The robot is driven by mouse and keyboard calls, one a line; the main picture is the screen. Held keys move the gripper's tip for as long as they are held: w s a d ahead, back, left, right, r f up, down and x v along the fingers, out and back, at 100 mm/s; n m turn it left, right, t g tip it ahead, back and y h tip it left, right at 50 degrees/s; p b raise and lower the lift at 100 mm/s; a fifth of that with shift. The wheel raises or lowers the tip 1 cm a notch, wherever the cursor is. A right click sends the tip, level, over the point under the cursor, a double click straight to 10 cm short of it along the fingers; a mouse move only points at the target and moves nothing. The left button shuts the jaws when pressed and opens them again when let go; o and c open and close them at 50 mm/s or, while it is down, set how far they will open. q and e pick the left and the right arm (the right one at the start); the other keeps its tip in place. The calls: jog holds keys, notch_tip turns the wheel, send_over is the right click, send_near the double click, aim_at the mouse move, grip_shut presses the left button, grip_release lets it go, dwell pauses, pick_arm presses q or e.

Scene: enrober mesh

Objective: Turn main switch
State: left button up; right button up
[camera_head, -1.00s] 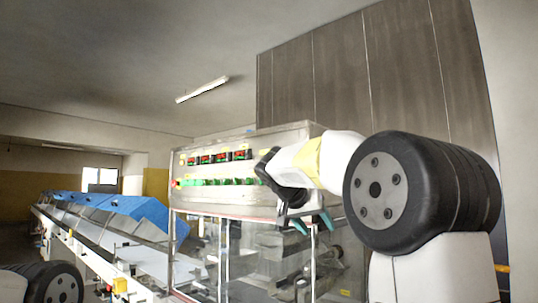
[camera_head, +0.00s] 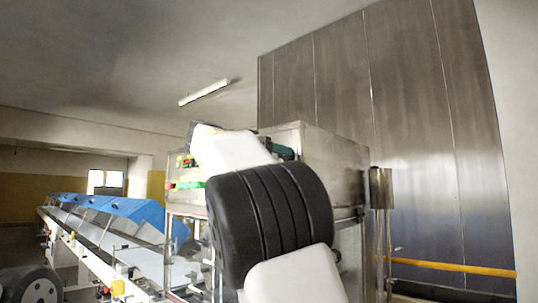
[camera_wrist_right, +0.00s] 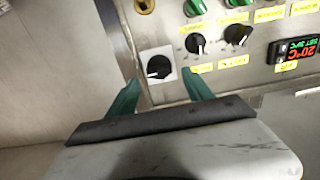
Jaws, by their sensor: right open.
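In the right wrist view, a black rotary knob on a square white plate (camera_wrist_right: 158,68) sits at the left end of a steel control panel (camera_wrist_right: 225,68). I take it as the main switch; no readable label marks it. My right gripper (camera_wrist_right: 163,92) is open, with its green fingers on either side of the knob in the picture, tips just below it. Whether they touch the panel I cannot tell. In the head view my right arm covers much of the panel, and only part of a teal finger shows. My left gripper is out of view.
Other black knobs (camera_wrist_right: 196,43), green buttons (camera_wrist_right: 195,8) and a red-green temperature display (camera_wrist_right: 295,52) lie to the right of the switch. In the head view, a blue-covered conveyor (camera_head: 125,213) runs at left and a yellow pipe (camera_head: 450,267) crosses at right.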

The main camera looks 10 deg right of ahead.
jog(key=shift+x, duration=1.2)
grip_shut()
